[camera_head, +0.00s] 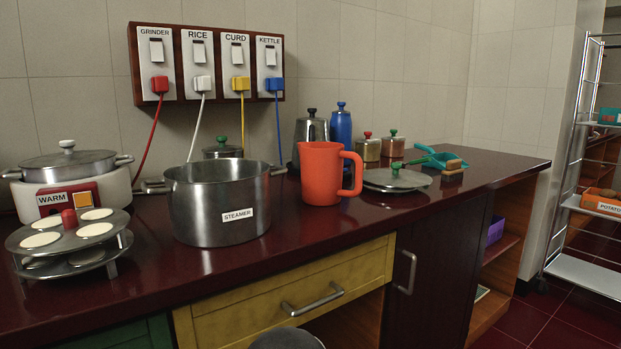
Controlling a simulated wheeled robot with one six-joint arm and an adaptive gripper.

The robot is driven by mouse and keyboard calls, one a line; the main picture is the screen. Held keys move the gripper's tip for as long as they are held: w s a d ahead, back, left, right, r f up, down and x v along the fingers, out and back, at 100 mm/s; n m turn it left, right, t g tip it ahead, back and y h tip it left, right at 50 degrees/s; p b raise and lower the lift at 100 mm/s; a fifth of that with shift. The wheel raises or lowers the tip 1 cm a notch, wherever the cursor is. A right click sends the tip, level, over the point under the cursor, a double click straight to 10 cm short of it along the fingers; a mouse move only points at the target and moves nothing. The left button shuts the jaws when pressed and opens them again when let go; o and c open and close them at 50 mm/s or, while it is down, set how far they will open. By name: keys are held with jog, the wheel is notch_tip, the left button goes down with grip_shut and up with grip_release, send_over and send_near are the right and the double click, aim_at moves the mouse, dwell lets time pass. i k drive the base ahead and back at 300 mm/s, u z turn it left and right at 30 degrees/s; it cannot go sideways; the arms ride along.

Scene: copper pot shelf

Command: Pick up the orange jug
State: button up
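The orange jug (322,172) stands upright on the dark red countertop (290,239), right of the steel pot labelled STEAMER (217,203). Its handle faces right. Its whole front is in clear view, and nothing holds it. My gripper is not in this view.
A pot lid (397,178) lies just right of the jug. A steel container (310,132) and a blue bottle (341,125) stand behind it. A warmer (70,182) and an idli stand (70,240) are at left. The counter front before the jug is clear. A wire shelf (588,205) stands at far right.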

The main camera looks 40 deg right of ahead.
aim_at(321, 163)
jog(key=u, duration=0.05)
jog(key=k, duration=0.5)
jog(key=u, duration=1.1)
jog(key=i, duration=1.1)
jog(key=z, duration=3)
